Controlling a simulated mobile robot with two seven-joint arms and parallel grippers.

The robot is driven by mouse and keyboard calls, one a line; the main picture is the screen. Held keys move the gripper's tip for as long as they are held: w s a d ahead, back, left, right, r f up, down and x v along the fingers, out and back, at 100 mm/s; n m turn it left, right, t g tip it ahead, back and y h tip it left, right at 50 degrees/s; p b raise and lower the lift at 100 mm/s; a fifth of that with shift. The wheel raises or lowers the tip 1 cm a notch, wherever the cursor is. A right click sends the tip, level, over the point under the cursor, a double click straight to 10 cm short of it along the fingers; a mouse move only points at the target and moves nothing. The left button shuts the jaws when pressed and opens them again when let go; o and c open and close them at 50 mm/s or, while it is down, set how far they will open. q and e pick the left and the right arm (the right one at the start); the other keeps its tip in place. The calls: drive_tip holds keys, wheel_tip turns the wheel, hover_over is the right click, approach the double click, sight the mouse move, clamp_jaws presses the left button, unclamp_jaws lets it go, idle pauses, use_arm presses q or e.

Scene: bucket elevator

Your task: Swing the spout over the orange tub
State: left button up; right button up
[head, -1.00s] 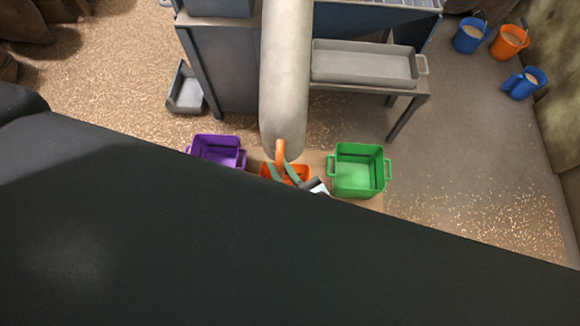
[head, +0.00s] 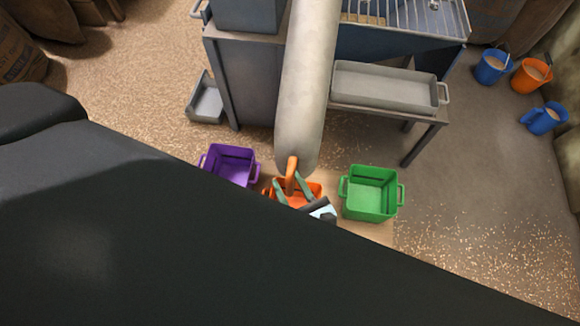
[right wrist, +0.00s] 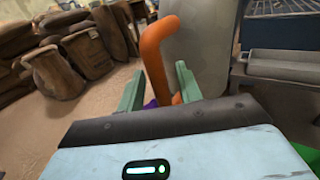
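The spout (head: 305,90) is a thick pale grey tube hanging down in the middle of the head view, with an orange handle (head: 291,173) at its lower end. From above, its end appears at the back edge of the orange tub (head: 313,187), which is partly hidden by the handle and my right gripper. My right gripper (head: 289,183) has its green fingers apart, one on each side of the handle. The right wrist view shows the handle (right wrist: 154,50) between the fingers, with gaps beside it. My left gripper is not in view.
A purple tub (head: 231,165) stands left of the orange tub and a green tub (head: 371,192) right of it. A grey tray (head: 385,88) sits on a stand behind. Several buckets stand far right. A dark arm part of mine covers the lower left.

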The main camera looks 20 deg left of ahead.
drive_tip(key=v, duration=0.6)
drive_tip(key=shift+s+d+f+b, duration=0.1)
drive_tip(key=shift+s+d+b, duration=0.15)
drive_tip(key=shift+b, duration=0.15)
drive_tip(key=shift+s+d, duration=0.35)
drive_tip(key=shift+d, duration=0.15)
